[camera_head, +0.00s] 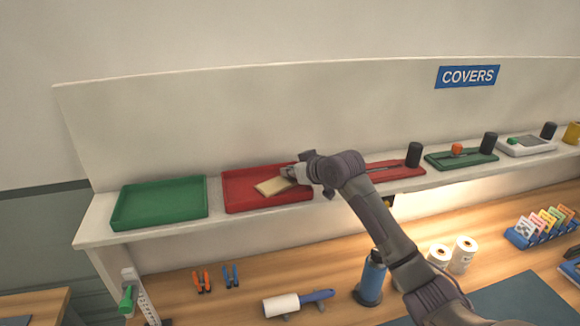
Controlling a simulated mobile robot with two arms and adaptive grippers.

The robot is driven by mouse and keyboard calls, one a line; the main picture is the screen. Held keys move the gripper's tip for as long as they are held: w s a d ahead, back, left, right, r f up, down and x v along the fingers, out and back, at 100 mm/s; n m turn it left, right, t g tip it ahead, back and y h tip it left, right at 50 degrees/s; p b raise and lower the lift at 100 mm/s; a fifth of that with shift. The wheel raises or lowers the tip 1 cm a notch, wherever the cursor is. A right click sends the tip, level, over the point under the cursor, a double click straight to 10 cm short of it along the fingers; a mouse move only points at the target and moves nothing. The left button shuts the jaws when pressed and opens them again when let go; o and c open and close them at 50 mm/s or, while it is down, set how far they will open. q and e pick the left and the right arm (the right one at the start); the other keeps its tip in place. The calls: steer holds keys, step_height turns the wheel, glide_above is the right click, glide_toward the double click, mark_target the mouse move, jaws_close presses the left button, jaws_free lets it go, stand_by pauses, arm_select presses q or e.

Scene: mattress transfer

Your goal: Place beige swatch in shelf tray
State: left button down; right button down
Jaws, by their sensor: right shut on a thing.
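The beige swatch (270,187) is a flat, pale piece at the red shelf tray (240,205). It appears over the right part of the tray; I cannot tell if it touches the tray floor. My right gripper (290,174) is shut on the swatch's right end, and my arm reaches up to it from the lower right. The gripper partly hides the tray's right side. A green tray (160,203) sits to the left on the same shelf and is empty. My left gripper is not in view.
The shelf (92,226) also holds another red tray (392,168) and a dark green tray (462,161) to the right, with black cylinders beside them. On the bench below are a lint roller (296,303), a blue bottle (371,278), white rolls (462,254) and pliers (203,281).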

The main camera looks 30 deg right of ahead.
steer(key=shift+f, duration=0.1)
steer(key=c, duration=1.3)
jaws_free()
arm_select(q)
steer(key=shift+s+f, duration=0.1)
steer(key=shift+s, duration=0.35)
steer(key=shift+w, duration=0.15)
